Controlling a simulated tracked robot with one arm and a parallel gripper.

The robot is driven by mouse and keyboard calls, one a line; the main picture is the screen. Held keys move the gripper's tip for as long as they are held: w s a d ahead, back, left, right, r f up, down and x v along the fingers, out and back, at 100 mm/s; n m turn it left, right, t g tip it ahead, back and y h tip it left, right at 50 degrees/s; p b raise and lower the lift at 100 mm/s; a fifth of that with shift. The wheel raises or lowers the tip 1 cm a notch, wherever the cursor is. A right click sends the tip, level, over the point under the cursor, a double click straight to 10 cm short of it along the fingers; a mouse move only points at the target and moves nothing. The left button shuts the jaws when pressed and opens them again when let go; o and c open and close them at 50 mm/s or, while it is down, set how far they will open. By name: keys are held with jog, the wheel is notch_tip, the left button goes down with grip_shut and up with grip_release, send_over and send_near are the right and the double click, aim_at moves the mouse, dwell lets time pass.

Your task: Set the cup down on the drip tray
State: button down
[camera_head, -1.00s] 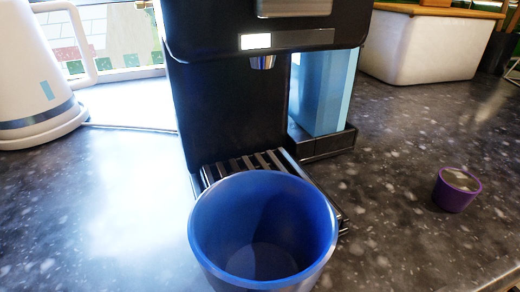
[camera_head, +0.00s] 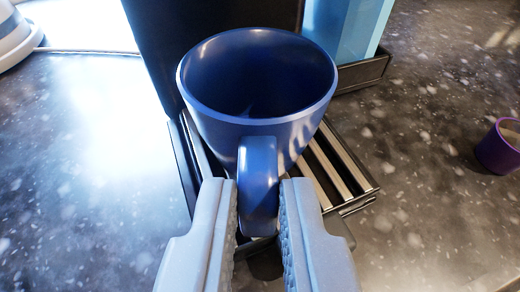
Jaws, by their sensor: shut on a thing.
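A blue cup (camera_head: 262,128) is upright in the middle of the view, its handle (camera_head: 258,180) facing me. My gripper (camera_head: 259,190) is shut on the handle, one grey finger on each side. The cup is over the slatted drip tray (camera_head: 345,172) at the foot of the black coffee machine (camera_head: 155,40). The cup hides much of the tray's left and back part. I cannot tell whether the cup's base touches the slats.
A light blue water tank (camera_head: 350,25) stands behind the cup to the right. A purple cup (camera_head: 498,148) is at the right edge. A white kettle (camera_head: 14,32) is at the far left.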

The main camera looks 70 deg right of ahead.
jog(key=shift+w+d+f, duration=0.1)
jog(key=shift+w+d, duration=0.2)
jog(key=shift+d, duration=0.5)
jog(key=shift+f, duration=0.2)
jog(key=c, duration=1.4)
grip_release()
jog(key=shift+c, duration=0.2)
jog(key=v, duration=1.2)
jog(key=shift+p, duration=0.3)
